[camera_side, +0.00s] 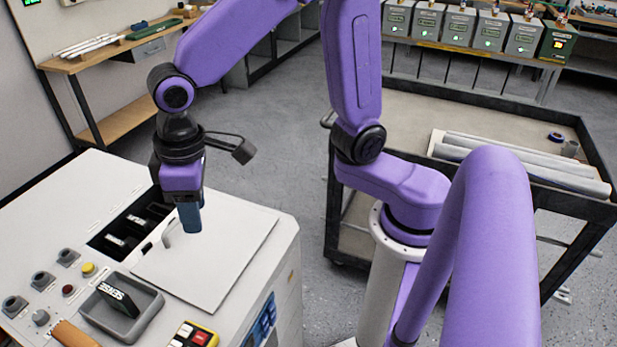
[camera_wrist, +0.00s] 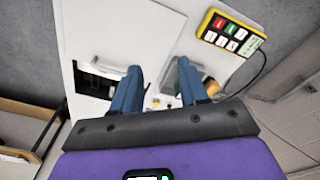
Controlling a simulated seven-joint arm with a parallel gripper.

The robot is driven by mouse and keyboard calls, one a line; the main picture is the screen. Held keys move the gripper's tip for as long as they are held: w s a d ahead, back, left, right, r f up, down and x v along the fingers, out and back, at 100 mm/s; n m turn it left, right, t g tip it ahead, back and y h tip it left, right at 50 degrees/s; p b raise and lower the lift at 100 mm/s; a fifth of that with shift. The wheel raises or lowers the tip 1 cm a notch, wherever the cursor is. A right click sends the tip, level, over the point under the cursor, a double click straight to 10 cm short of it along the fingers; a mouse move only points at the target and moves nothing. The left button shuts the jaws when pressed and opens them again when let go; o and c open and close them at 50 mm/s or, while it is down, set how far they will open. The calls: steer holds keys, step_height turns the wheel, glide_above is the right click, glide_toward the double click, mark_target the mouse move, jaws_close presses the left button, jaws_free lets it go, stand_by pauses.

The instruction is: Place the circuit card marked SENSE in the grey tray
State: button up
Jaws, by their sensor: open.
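The black circuit card with the white SENSE label (camera_side: 118,299) is inside the grey tray (camera_side: 151,317) on the white cabinet top, in the side view. It sits tilted, and nothing holds it. My gripper (camera_side: 189,230) is up and to the right of the tray, above the pale square panel, apart from the card. In the wrist view, my gripper's two blue fingers (camera_wrist: 158,72) are spread apart with nothing between them.
A dark slot bay (camera_side: 130,228) with other cards lies behind the panel (camera_side: 225,265), which has a raised handle. Knobs and buttons (camera_side: 88,268) sit left of the tray. A yellow button pendant (camera_side: 190,337) and an orange-brown handle (camera_side: 75,335) are near the front.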

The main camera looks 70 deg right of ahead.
steer(key=s+d+f+n, duration=0.1)
steer(key=s+d+n, duration=0.5)
steer(key=s+d, duration=0.9)
steer(key=shift+s+d+g, duration=0.15)
steer(key=shift+s+g, duration=0.25)
